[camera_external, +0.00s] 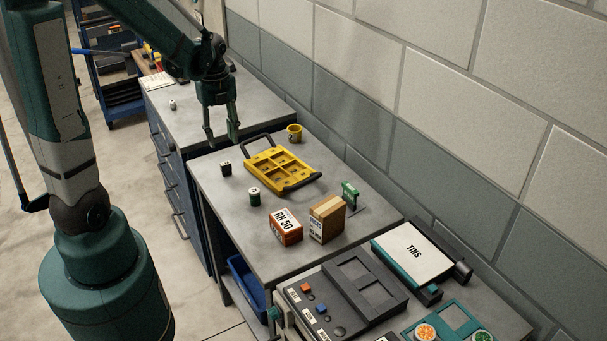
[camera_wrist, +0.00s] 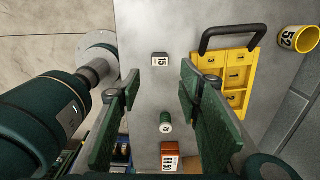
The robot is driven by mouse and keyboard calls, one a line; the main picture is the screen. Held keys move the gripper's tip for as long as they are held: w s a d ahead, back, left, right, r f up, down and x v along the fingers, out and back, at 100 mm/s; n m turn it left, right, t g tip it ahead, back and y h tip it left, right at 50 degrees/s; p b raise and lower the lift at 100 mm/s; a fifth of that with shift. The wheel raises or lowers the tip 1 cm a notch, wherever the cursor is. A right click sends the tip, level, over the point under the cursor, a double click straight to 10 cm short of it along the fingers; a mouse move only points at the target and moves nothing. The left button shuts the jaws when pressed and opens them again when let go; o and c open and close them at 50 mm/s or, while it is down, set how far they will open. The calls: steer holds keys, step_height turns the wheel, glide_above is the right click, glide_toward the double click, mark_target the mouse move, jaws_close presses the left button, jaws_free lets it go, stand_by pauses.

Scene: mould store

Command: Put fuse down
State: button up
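My gripper (camera_external: 221,138) hangs over the far left part of the grey bench, fingers pointing down and apart. In the wrist view my gripper (camera_wrist: 159,84) is open, with nothing held between its pads. No object is labelled as a fuse, and I cannot tell which is one. A small dark block (camera_external: 225,169) with a white label stands on the bench, nearest below the gripper; it reads 15 in the wrist view (camera_wrist: 160,60). A small green cylinder with a pale top (camera_external: 254,197) stands farther forward, and shows between the fingers (camera_wrist: 166,123).
A yellow compartment tray (camera_external: 300,177) with dark handles lies right of the gripper, with a yellow cup (camera_external: 294,133) behind it. An orange RH 50 box (camera_external: 285,227), a cardboard box (camera_external: 327,219) and a green item (camera_external: 350,196) stand in front. A wall runs along the right.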

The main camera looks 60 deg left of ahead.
steer(key=s+d+r+n+t, duration=0.1)
steer(key=d+r+n+t, duration=0.1)
steer(key=d+r+n, duration=0.3)
steer(key=s+d+r+n+t, duration=0.1)
steer(key=d+r+n, duration=0.5)
steer(key=d, duration=0.7)
steer(key=s+d+r+n+t, duration=0.2)
steer(key=d+r+n+t, duration=0.2)
steer(key=d, duration=0.5)
step_height(320, 180, up, 2)
steer(key=n, duration=0.3)
steer(key=shift+r, duration=0.15)
